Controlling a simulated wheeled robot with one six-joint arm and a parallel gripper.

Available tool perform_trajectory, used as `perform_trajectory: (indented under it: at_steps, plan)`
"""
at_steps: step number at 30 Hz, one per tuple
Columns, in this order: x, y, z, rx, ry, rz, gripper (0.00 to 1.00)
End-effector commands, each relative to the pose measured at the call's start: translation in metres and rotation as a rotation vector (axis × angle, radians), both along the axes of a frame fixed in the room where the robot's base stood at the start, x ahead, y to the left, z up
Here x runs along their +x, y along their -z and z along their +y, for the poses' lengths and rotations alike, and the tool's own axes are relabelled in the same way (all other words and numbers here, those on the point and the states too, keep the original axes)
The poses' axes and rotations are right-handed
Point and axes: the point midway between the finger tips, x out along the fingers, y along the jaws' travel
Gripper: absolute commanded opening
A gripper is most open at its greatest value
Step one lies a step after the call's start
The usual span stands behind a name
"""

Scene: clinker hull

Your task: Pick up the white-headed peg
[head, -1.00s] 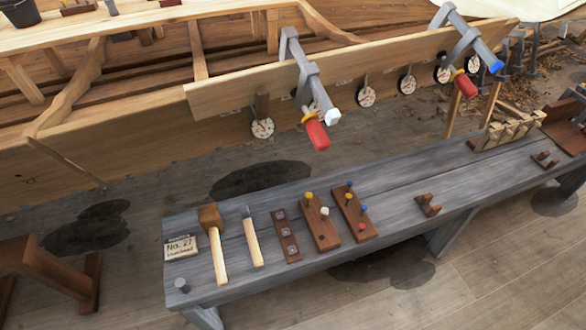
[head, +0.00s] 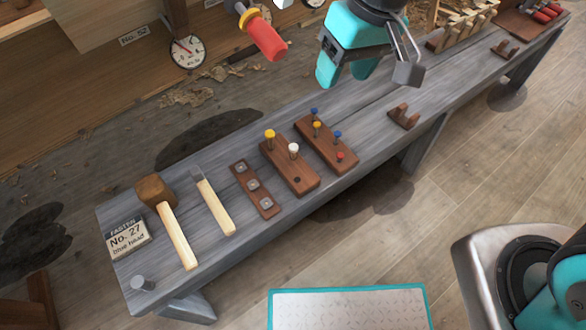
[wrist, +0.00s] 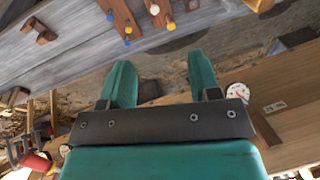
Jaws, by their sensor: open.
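The white-headed peg (head: 293,149) stands upright in a brown wooden block (head: 300,180) on the grey bench, beside a yellow-headed peg (head: 270,137) in the same block. In the wrist view the white head (wrist: 154,9) shows near the top edge, beyond the fingers. My gripper (head: 345,78) is open and empty, with teal fingers, in the upper middle of the head view. It is above and apart from the peg. In the wrist view the two fingers (wrist: 160,68) are spread with nothing between them.
A second block (head: 325,143) beside it holds blue, yellow and red pegs. A red-handled clamp (head: 265,40) juts near my gripper.

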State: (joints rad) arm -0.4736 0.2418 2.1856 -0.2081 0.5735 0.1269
Motion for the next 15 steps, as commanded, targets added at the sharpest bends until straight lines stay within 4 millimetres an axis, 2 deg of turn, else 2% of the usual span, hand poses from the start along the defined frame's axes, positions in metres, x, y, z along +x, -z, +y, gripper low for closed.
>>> perform_trajectory:
  at_steps: [1, 3, 6, 10, 15]
  plan:
    - [0.014, 0.065, 0.014, -0.027, 0.008, 0.002, 0.57]
    - [0.033, 0.115, 0.029, -0.060, 0.028, -0.010, 0.57]
    - [0.052, 0.175, 0.045, -0.098, 0.050, -0.028, 0.57]
    - [0.065, 0.224, 0.058, -0.133, 0.069, -0.048, 0.57]
    - [0.074, 0.256, 0.068, -0.159, 0.082, -0.064, 0.57]
